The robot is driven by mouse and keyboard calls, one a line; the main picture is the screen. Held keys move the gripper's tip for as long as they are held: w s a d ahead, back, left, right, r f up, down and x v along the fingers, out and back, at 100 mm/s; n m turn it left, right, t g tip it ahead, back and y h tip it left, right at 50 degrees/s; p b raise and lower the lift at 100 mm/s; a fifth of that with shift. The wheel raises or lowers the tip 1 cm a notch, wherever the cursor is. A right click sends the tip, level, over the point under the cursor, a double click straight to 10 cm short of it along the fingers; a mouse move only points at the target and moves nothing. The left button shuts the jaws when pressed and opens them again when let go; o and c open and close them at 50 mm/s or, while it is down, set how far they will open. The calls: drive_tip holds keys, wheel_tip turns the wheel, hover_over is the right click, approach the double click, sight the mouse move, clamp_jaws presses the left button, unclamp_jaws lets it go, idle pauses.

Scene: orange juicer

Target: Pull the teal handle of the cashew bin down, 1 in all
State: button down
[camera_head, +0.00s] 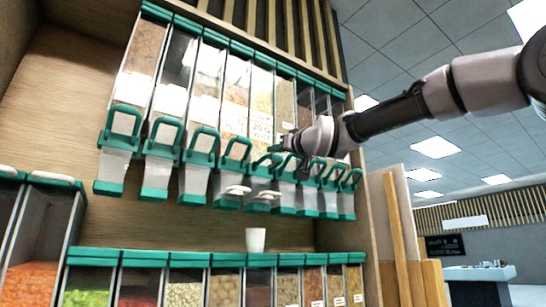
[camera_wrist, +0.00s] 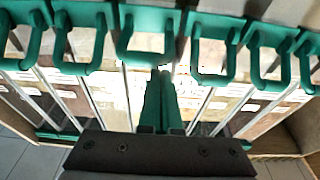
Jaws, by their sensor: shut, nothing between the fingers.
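A row of clear gravity bins (camera_head: 239,95) with teal handles runs along the wall in the head view. I cannot tell for certain which is the cashew bin; a bin with pale contents (camera_head: 262,92) is near my gripper. The teal handle (camera_head: 264,163) below it sits lower and flatter than its upright neighbours. My gripper (camera_head: 278,149) is shut and empty at the front of this row. In the wrist view my teal fingers (camera_wrist: 161,78) are together, between a handle (camera_wrist: 145,52) on the left and another handle (camera_wrist: 212,76) on the right. Contact with either is unclear.
A white cup (camera_head: 256,240) stands below the row, on top of the lower bins (camera_head: 210,260). White pieces (camera_head: 237,190) hang at the spouts of two middle bins. Other teal handles (camera_head: 236,148) stand close on both sides. A wooden side panel (camera_head: 388,230) bounds the right.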

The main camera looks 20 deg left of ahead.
drive_tip(key=s+d+f, duration=0.4)
drive_tip(key=d+f, duration=0.1)
drive_tip(key=f, duration=0.1)
drive_tip(key=shift+s, duration=0.25)
drive_tip(key=shift+d, duration=0.2)
idle(1.0)
drive_tip(key=w+d+f+m+h, duration=0.2)
drive_tip(key=d+f+m+h, duration=0.25)
drive_tip(key=d+f, duration=0.6)
drive_tip(key=w+d+f+m+h, duration=0.25)
drive_tip(key=d+f+h, duration=0.35)
drive_tip(key=d, duration=0.7)
drive_tip(key=s+d+f+m+g+h, duration=0.1)
drive_tip(key=s+d+f+m+g, duration=0.2)
drive_tip(key=s+d+f, duration=0.4)
drive_tip(key=s+d+f+m+g+h, duration=0.2)
drive_tip(key=s+d+f, duration=0.6)
drive_tip(key=f, duration=0.4)
drive_tip(key=shift+s+f+m+g, duration=0.35)
drive_tip(key=shift+m+g, duration=0.45)
drive_tip(key=shift+m, duration=0.2)
